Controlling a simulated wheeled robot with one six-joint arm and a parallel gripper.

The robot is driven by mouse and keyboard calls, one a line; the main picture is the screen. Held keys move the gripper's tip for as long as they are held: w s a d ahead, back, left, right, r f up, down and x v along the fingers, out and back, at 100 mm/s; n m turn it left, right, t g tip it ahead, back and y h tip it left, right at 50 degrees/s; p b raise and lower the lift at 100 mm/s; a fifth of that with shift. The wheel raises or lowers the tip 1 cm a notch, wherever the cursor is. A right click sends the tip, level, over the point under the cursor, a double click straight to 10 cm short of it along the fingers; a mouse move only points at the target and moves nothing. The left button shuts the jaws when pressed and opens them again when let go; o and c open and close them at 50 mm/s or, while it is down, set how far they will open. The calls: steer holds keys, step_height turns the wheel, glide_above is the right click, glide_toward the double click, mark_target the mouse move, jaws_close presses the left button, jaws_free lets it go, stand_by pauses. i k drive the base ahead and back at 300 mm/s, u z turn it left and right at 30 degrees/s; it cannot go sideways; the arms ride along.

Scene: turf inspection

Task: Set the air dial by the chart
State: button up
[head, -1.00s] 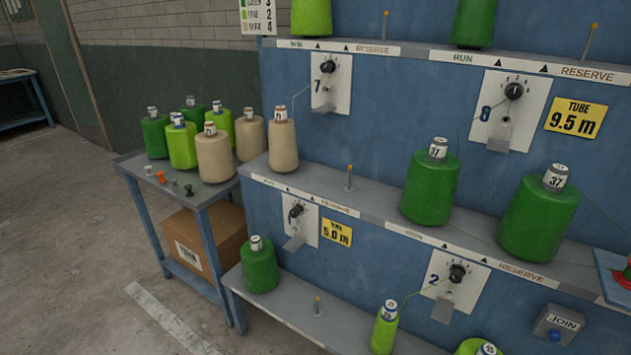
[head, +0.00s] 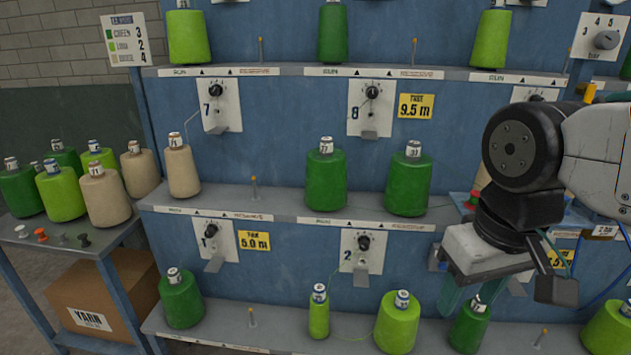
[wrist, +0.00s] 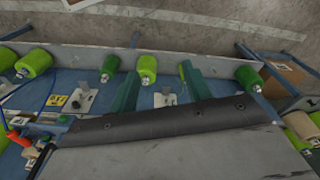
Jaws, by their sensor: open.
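The air dial is a grey knob (head: 606,40) on a white plate at the upper right of the head view. Figures 3, 4 and 5 show above it; its setting is too small to read. The chart (head: 125,39) hangs at the upper left, listing green 3, lime 2 and a beige row 4. My gripper (head: 500,290) is open and empty, below and left of the dial, in front of the lower rack. Its two green fingers stand apart in the wrist view (wrist: 158,88). The dial is not identifiable in the wrist view.
The blue rack carries green, lime and beige yarn cones on its shelves, such as a dark green cone (head: 326,180). Small black dials (head: 372,92) sit on white plates between shelves. A side table (head: 75,245) with cones and a carton (head: 105,300) stands left.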

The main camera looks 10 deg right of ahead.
mark_target(606, 41)
steer(key=k, duration=0.5)
steer(key=z, duration=0.45)
steer(key=i, duration=0.45)
steer(key=z, duration=0.7)
